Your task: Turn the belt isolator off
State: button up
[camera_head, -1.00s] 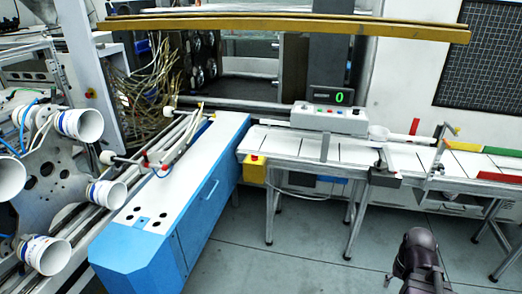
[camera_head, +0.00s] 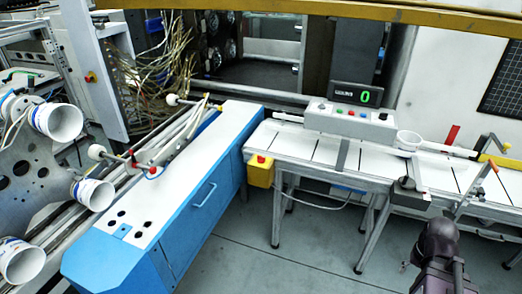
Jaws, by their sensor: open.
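I cannot tell for sure which control is the belt isolator. A yellow box (camera_head: 259,172) with a red knob (camera_head: 261,159) on top is fixed at the left end of the belt table. A small red and yellow switch (camera_head: 90,77) sits on the grey cabinet at the far left. The set position of either is too small to read. A dark part of my arm (camera_head: 438,245) shows at the bottom right, apart from both. My gripper's fingers do not show.
A blue cabinet (camera_head: 205,195) with a white top stands left of the white belt table (camera_head: 330,152). A control box (camera_head: 350,122) with coloured buttons and a green "0" display (camera_head: 355,95) stand behind the belt. Grey floor (camera_head: 290,250) is clear in front.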

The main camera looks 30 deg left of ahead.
aim_at(260, 159)
jog(key=u, duration=0.35)
jog(key=i, duration=0.7)
jog(key=u, duration=0.85)
jog(key=i, duration=0.5)
jog(key=u, duration=0.25)
